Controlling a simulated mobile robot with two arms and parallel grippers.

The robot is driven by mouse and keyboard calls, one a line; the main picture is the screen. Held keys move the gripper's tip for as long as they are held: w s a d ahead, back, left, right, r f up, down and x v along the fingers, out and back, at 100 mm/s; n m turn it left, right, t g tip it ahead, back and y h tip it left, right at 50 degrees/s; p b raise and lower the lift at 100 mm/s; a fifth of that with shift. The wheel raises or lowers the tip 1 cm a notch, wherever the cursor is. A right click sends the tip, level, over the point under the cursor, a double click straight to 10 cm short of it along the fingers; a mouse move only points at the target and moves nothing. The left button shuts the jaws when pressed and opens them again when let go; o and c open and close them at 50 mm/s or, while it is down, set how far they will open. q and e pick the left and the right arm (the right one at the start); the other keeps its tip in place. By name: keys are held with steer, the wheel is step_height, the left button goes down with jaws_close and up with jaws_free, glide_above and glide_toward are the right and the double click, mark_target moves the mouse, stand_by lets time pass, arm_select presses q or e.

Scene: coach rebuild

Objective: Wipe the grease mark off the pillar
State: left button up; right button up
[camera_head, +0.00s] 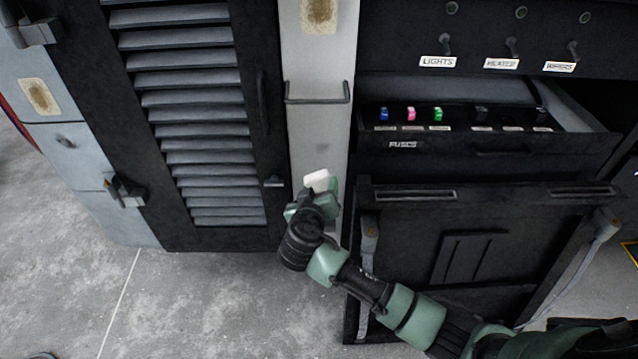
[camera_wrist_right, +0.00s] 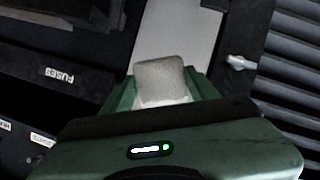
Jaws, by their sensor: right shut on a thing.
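The pale grey pillar (camera_head: 318,122) stands between the louvred door and the fuse cabinet. In the right wrist view the pad (camera_wrist_right: 161,79) sticks out of the green jaws, with the pillar (camera_wrist_right: 180,28) beyond. I cannot tell whether the pad touches the pillar. My left gripper is not in view.
The louvred door (camera_head: 277,215) is on the left. An open fuse drawer (camera_head: 460,158) and a black panel (camera_head: 415,235) jut out on the right.

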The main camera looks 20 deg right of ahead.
stand_by(0.4)
steer(key=shift+w+d+f+b, duration=0.1)
steer(key=shift+w+d+b, duration=0.3)
steer(key=shift+w, duration=0.4)
steer(key=shift+w+d+b, duration=0.3)
steer(key=shift+w+d, duration=0.2)
steer(key=shift+w, duration=0.35)
steer(key=shift+w+d+f+b, duration=0.1)
steer(key=shift+w+d+b, duration=0.3)
steer(key=shift+w, duration=0.4)
steer(key=shift+w+d+r, duration=0.15)
steer(key=shift+w+d, duration=0.3)
steer(key=shift+w, duration=0.25)
steer(key=shift+w+d+b, duration=0.25)
steer(key=shift+w+b, duration=0.45)
steer(key=shift+w, duration=0.25)
steer(key=shift+r, duration=0.15)
step_height(320, 180, up, 4)
steer(key=p, duration=0.3)
steer(key=shift+s, duration=0.1)
steer(key=shift+f, duration=0.2)
